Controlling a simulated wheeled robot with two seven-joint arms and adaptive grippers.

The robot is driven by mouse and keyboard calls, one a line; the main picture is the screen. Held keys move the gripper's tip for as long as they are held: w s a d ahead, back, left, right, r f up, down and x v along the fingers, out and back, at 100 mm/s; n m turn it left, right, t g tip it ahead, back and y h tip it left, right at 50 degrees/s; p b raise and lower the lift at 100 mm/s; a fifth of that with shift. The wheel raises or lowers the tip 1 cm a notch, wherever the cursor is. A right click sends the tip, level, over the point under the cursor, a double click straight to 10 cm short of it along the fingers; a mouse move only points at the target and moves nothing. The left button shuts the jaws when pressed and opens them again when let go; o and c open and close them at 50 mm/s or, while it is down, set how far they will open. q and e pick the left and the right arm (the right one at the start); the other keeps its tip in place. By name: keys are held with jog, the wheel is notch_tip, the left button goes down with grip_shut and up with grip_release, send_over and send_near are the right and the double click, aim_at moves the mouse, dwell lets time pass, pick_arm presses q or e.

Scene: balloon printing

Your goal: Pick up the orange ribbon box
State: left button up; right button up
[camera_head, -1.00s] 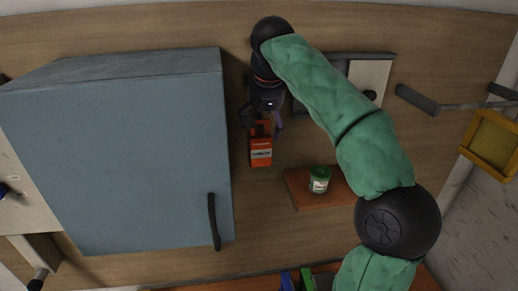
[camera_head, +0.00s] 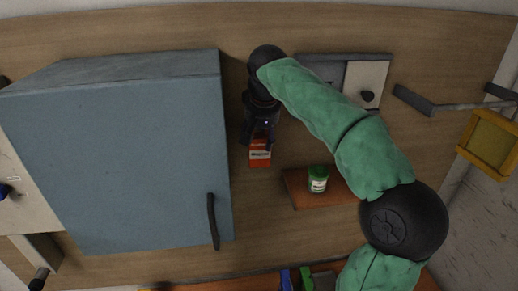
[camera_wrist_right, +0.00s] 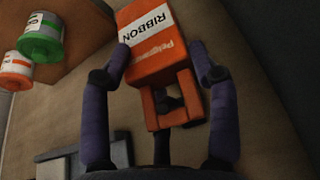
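The orange ribbon box (camera_head: 260,158) stands against the wooden surface just right of the blue cabinet. In the right wrist view the ribbon box (camera_wrist_right: 152,45) shows its white RIBBON label and an orange loop handle. My right gripper (camera_head: 260,139) is at the handle end of the box. In the right wrist view the right gripper (camera_wrist_right: 160,55) has one dark finger on each side of the box, and both fingertips appear to press its sides. The fingers partly cover the box's edges. My left gripper is in neither view.
A large blue cabinet (camera_head: 120,155) with a dark handle is close on the left. A green-lidded jar (camera_head: 318,179) stands on a small orange-brown shelf (camera_head: 304,196) to the right. A yellow frame (camera_head: 488,140) is at the far right.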

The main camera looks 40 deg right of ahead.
jog(key=shift+f, duration=0.1)
jog(key=c, duration=0.4)
jog(key=shift+a, duration=0.1)
jog(key=shift+w+r, duration=0.15)
jog(key=shift+r, duration=0.45)
jog(key=shift+s+a+r+b, duration=0.1)
jog(key=shift+s+a+b, duration=1.15)
jog(key=shift+s, duration=1.4)
jog(key=shift+s+a+f+b, duration=0.1)
jog(key=shift+s+a+b, duration=0.8)
jog(key=shift+s+a, duration=1.25)
jog(key=shift+s+a+r+b, duration=0.1)
jog(key=shift+s+a+b, duration=0.85)
jog(key=shift+s, duration=2.2)
